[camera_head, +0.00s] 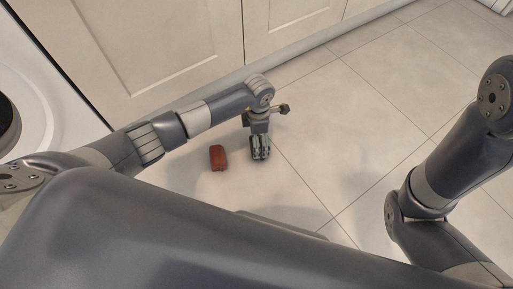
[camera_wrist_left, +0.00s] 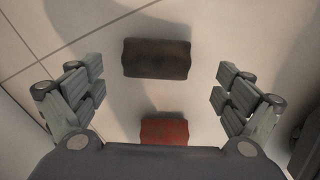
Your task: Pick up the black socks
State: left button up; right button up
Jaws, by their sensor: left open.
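The black socks (camera_wrist_left: 157,58) are a dark, rolled bundle lying on the tiled floor in the left wrist view. They lie between the lines of the two fingers, in the upper middle. In the head view I cannot make them out; my left gripper seems to cover them. My left gripper (camera_head: 260,152) points down above the floor. Its fingers (camera_wrist_left: 159,88) are spread wide with nothing between them. The height of the gripper above the socks is hard to tell. My right gripper is out of view.
A red rolled bundle (camera_head: 218,157) lies on the floor close to the left gripper; it also shows in the left wrist view (camera_wrist_left: 164,131). Pale cabinet doors (camera_head: 165,45) stand behind. A white washer (camera_head: 45,105) is at the left. Floor to the right is clear.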

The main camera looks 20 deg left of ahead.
aim_at(251, 141)
pick_arm(q)
jog(key=f+b, duration=0.3)
jog(key=f, duration=0.1)
jog(key=shift+a+b, duration=0.3)
jog(key=shift+w+f+b, duration=0.1)
jog(key=shift+f+b, duration=0.35)
jog(key=shift+f, duration=0.1)
jog(key=shift+c, duration=0.5)
jog(key=c, duration=1)
